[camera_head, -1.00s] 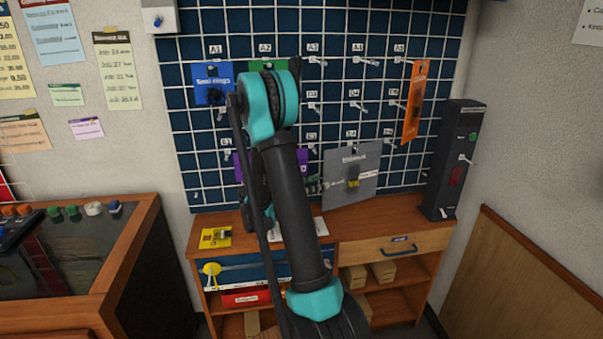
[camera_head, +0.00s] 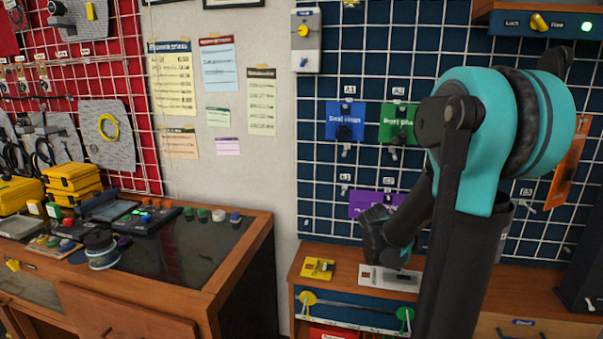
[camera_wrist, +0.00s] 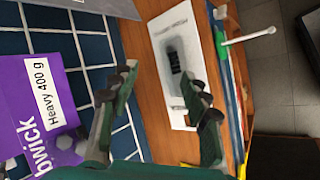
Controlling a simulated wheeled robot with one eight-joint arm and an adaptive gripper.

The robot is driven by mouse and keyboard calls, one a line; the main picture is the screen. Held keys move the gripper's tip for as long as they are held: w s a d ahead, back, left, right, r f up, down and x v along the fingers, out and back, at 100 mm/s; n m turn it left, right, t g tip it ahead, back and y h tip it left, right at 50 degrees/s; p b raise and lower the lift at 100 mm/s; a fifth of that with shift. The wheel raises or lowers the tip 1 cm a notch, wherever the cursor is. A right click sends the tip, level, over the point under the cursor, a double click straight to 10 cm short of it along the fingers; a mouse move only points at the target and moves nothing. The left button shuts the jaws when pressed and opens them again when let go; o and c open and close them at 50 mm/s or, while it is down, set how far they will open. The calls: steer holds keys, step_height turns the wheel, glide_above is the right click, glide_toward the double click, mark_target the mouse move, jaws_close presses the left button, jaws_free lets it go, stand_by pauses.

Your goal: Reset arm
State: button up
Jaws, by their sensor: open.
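My gripper (camera_wrist: 161,80) is open in the wrist view, its two fingers spread with nothing between them. In the head view my gripper (camera_head: 385,236) is partly hidden by my arm, which stands large at the right. It is in front of the lower pegboard, above the wooden bench top. The white plate (camera_wrist: 160,28) with a dark display lies on the bench beyond the fingers. It also shows in the head view (camera_head: 372,277). The purple packet (camera_wrist: 40,115), labelled "Heavy 400 g", hangs left of the fingers.
Blue (camera_head: 346,120) and green (camera_head: 398,122) packets hang on the blue pegboard. A yellow plate (camera_head: 318,268) lies on the bench. A workbench (camera_head: 150,325) with yellow cases (camera_head: 72,180) stands left. A pale rod (camera_wrist: 248,37) juts from a green knob below the bench top.

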steer(key=s+a+r+m+t+y, duration=0.1)
steer(key=s+a+m+y, duration=0.25)
steer(key=a, duration=0.25)
steer(key=s+a+r+m+t+y, duration=0.1)
steer(key=s+a+m+y, duration=0.15)
steer(key=a+m, duration=0.3)
steer(key=s+f+g, duration=0.1)
steer(key=s+f, duration=0.3)
steer(key=s, duration=0.2)
steer(key=s+a+f+g, duration=0.1)
steer(key=s+f, duration=0.2)
steer(key=s, duration=0.3)
steer(key=shift+s+f+n+g, duration=0.15)
steer(key=shift+f+n+g, duration=0.15)
steer(key=shift+f, duration=0.05)
